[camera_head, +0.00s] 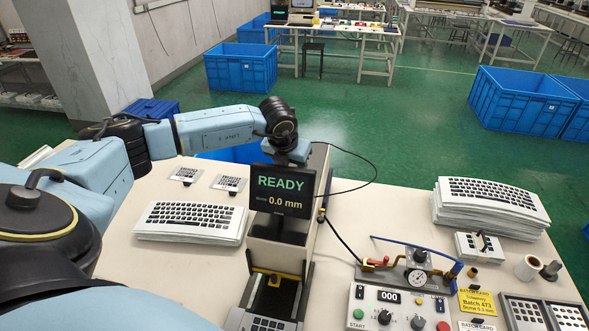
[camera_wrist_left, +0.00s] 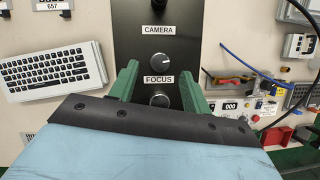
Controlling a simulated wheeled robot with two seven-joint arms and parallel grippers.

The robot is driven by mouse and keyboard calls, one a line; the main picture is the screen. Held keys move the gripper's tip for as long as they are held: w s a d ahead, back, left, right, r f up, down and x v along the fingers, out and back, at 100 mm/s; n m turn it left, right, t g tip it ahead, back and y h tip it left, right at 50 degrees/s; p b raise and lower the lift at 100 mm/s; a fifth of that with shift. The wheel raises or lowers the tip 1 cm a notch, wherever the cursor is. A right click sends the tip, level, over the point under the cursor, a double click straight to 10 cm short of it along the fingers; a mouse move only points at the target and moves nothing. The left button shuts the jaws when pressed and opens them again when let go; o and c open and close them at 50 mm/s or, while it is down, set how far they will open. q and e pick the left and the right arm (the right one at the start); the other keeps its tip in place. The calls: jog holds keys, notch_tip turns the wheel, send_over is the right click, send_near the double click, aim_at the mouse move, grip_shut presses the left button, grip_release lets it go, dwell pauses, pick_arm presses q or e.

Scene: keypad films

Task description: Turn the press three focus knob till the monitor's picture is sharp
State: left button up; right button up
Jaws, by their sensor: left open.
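The monitor (camera_head: 282,190) stands on the press (camera_head: 284,233) and shows a green READY and a yellow reading of 0.0 mm, both legible. In the left wrist view, the focus knob (camera_wrist_left: 159,99) is a round grey knob on a black panel (camera_wrist_left: 181,20), under the label FOCUS. A similar knob labelled CAMERA (camera_wrist_left: 159,58) sits above it. My left gripper (camera_wrist_left: 159,76) is open, its green fingers on either side of the focus knob, with no clear contact. In the head view its fingers are hidden behind the monitor. My right gripper is not in view.
Keyboards lie left of the press (camera_head: 193,221) and in a stack at right (camera_head: 489,200). A black cable (camera_head: 373,165) loops beside the monitor.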

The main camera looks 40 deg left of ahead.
pick_arm(q)
jog(key=shift+x, duration=1.9)
jog(key=shift+c, duration=0.3)
jog(key=c, duration=0.9)
jog(key=shift+n, duration=0.3)
jog(key=n+b, duration=0.1)
jog(key=n+y+b, duration=0.1)
jog(key=n, duration=0.1)
jog(key=shift+w+d+n+g+y, duration=0.1)
jog(key=shift+d+n+g+y, duration=0.05)
jog(key=shift+n+g+y, duration=0.15)
jog(key=shift+n+g+y+b, duration=0.6)
jog(key=shift+n+b, duration=0.5)
jog(key=shift+n, duration=1.1)
jog(key=shift+w+r, duration=0.1)
